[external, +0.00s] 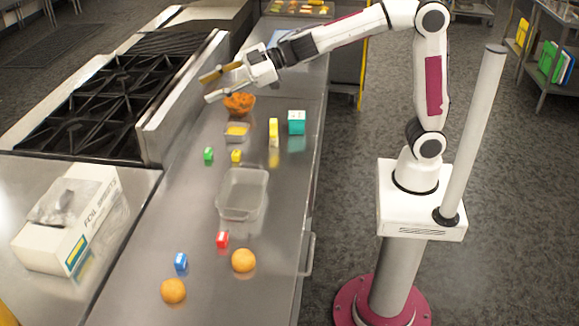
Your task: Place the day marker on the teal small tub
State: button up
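A teal tub (296,122) stands near the right edge of the steel counter, with a pale marking on its side. I cannot tell which item is the day marker. Small marked blocks lie on the counter: green (208,154), yellow (236,156), red (222,240) and blue (181,261). A taller yellow item (273,132) stands left of the teal tub. My gripper (206,88) is open above the counter's far part, left of the teal tub and near the orange bowl. One finger looks brownish yellow, the other white. Nothing shows clearly between them.
An orange-filled bowl (239,104) and a small tray with yellow contents (237,132) stand behind an empty clear container (243,193). Two oranges (243,260) (173,291) lie in front. A stove (110,95) and foil sheets box (70,225) border the left.

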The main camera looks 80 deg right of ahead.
jog(key=w+a+f+n+g+y, duration=0.2)
jog(key=a+f+n+y, duration=0.15)
jog(key=a, duration=0.45)
jog(key=n+g, duration=0.5)
jog(key=g, duration=0.6)
send_near(222, 236)
jog(key=shift+s+a+f, duration=0.25)
jog(key=shift+s+f, duration=0.05)
jog(key=shift+x, duration=1.3)
jog(key=shift+w+x, duration=0.2)
jog(key=shift+x, duration=1.1)
jog(key=shift+w+x, duration=0.15)
jog(key=shift+x, duration=1.2)
jog(key=shift+c, duration=0.5)
